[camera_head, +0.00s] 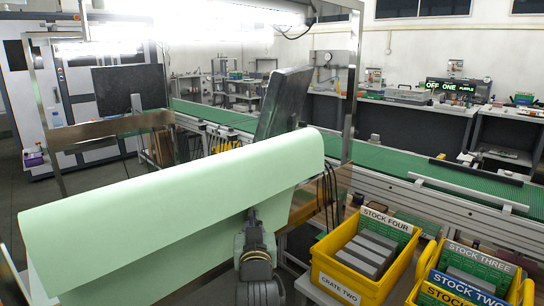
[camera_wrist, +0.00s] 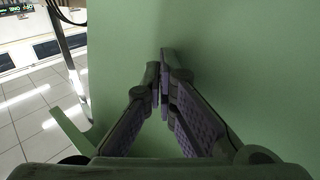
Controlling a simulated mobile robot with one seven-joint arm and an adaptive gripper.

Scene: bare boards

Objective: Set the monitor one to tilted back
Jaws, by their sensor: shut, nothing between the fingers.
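Two dark flat screens show in the head view. One (camera_head: 128,88) stands upright at the left on a stand. The other (camera_head: 282,102) stands right of centre, seen obliquely with its top leaning to the right. I cannot read a label on either, so I cannot tell which is monitor one. My gripper (camera_wrist: 160,82) is shut and empty in the wrist view, close to a pale green surface; touching or apart is unclear. In the head view my arm reaches to the lower edge of a large pale green curved sheet (camera_head: 180,200), and the fingers are not visible there.
The green sheet covers much of the bench and hides what is behind it. Yellow crates (camera_head: 345,283) with labelled boards and grey blocks stand at the lower right. A green conveyor (camera_head: 385,160) runs behind. Pale tiled floor (camera_wrist: 40,112) shows left in the wrist view.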

